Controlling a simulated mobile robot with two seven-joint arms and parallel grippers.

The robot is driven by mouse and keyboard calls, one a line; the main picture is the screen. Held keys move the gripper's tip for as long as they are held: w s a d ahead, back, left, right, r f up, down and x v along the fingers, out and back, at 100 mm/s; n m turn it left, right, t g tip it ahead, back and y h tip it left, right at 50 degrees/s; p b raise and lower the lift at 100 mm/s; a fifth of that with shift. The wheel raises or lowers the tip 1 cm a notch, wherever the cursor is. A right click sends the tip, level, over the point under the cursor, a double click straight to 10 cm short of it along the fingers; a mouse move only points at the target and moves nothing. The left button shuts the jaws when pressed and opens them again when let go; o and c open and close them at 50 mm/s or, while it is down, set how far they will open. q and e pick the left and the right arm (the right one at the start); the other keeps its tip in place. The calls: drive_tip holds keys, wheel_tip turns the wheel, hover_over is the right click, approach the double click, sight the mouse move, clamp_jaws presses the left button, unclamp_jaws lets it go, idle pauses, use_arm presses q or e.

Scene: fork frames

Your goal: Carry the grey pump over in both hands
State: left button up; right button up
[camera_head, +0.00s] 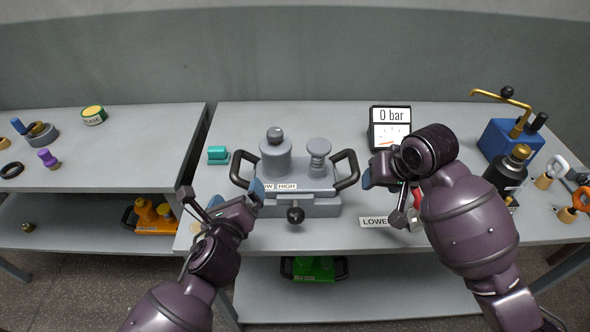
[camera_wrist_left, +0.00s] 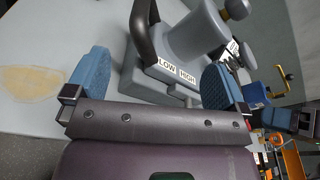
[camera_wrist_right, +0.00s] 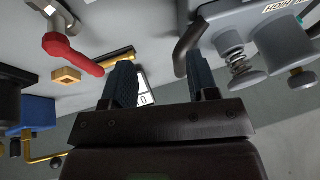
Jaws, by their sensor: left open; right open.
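The grey pump (camera_head: 295,200) stands upright on the middle table, with a black handle at each side and a LOW/HIGH label in front. My left gripper (camera_head: 240,197) is open at the front left of the pump. In the left wrist view the black left handle (camera_wrist_left: 143,32) shows ahead, between the two blue fingers (camera_wrist_left: 155,80) in the picture. My right gripper (camera_head: 376,180) is open just right of the right handle (camera_head: 347,168). In the right wrist view that handle (camera_wrist_right: 188,48) shows ahead of one of the fingers (camera_wrist_right: 162,82). Neither gripper visibly holds anything.
A 0 bar gauge (camera_head: 390,128) stands behind my right gripper. A LOWER label (camera_head: 374,222) lies at the front. A blue pump (camera_head: 512,142) stands far right. A teal block (camera_head: 217,155) sits left. The left table (camera_head: 130,155) stands apart. Orange (camera_head: 152,217) and green (camera_head: 314,268) pumps sit on lower shelves.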

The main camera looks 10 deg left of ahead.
approach(356, 166)
use_arm(q)
drive_tip(key=d+m+h, duration=0.1)
drive_tip(key=m, duration=0.1)
drive_tip(key=w+d+r+m+t+h, duration=0.1)
drive_tip(key=d+m, duration=0.1)
drive_tip(key=m, duration=0.1)
drive_tip(key=w+d+m+h, duration=0.1)
drive_tip(key=m, duration=0.2)
drive_tip(key=shift+w+d+r+t, duration=0.1)
drive_tip(key=shift+d+r+t, duration=0.2)
drive_tip(key=shift+d, duration=0.1)
use_arm(e)
drive_tip(key=shift+s+d+f, duration=0.1)
use_arm(q)
drive_tip(key=shift+w, duration=0.1)
use_arm(e)
drive_tip(key=shift+f, duration=0.1)
use_arm(q)
drive_tip(key=w, duration=0.3)
drive_tip(key=w+d, duration=0.1)
drive_tip(key=w, duration=0.6)
drive_tip(key=shift+w+d, duration=0.3)
use_arm(e)
drive_tip(key=x, duration=1)
drive_tip(key=shift+f, duration=0.3)
